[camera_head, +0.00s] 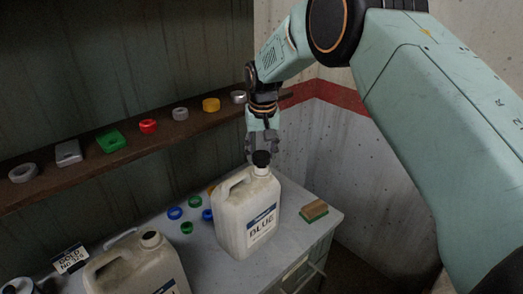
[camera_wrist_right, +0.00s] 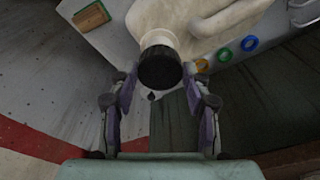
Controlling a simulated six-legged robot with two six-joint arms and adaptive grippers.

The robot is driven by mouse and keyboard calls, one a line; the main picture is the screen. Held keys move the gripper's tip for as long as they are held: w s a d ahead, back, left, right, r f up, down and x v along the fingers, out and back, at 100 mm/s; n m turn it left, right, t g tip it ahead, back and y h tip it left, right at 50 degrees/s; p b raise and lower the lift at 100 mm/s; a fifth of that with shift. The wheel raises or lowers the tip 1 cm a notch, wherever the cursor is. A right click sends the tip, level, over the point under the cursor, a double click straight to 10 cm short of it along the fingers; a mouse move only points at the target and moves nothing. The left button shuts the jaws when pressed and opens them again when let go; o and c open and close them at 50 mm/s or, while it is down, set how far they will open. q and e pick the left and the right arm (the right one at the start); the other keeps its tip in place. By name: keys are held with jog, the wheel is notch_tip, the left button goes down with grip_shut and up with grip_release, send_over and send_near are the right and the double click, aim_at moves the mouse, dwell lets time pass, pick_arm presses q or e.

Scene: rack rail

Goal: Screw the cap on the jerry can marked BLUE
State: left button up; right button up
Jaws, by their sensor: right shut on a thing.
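The jerry can marked BLUE (camera_head: 248,215) is off-white and stands upright on the grey cabinet top. Its pale body (camera_wrist_right: 200,18) also shows in the right wrist view. A black cap (camera_head: 261,158) sits at the can's neck; in the right wrist view the cap (camera_wrist_right: 160,70) covers the mouth. I cannot tell whether it is threaded. My right gripper (camera_head: 262,146) points down from above, shut on the black cap. In the right wrist view its fingers (camera_wrist_right: 160,97) are on both sides of the cap. My left gripper is not in view.
Blue (camera_head: 175,213) and green rings lie between the cans. A brush (camera_head: 314,211) lies right of the BLUE can. A shelf (camera_head: 95,165) with several small items runs behind.

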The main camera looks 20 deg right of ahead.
jog(key=shift+s, duration=0.1)
dwell(0.3)
jog(key=shift+f, duration=1.4)
dwell(1.6)
jog(key=m, duration=0.5)
jog(key=shift+h, duration=0.3)
jog(key=m, duration=0.6)
jog(key=shift+g+h, duration=0.3)
jog(key=shift+g, duration=0.1)
jog(key=m+g, duration=0.1)
jog(key=m, duration=1.3)
jog(key=shift+f+g, duration=0.1)
jog(key=shift+g, duration=0.2)
